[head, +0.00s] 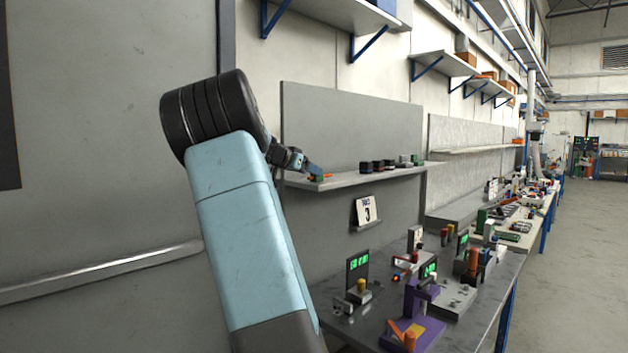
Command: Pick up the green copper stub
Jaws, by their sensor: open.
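My gripper (313,170) reaches over the left end of a narrow grey shelf (352,179). It is open, with its blue fingers pointing down and to the right. A small green and orange piece (318,178) sits on the shelf right at the fingertips. It may be the green copper stub, but it is too small to tell, and the fingers hide part of it. I cannot tell whether they touch it. Another small green piece (416,160) stands at the shelf's right end.
Several dark blocks (378,165) stand in a row along the shelf's right half. A numbered card (366,211) is on the panel below. A workbench (383,305) lower right carries small fixtures with green displays (358,262) and a purple stand (416,310).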

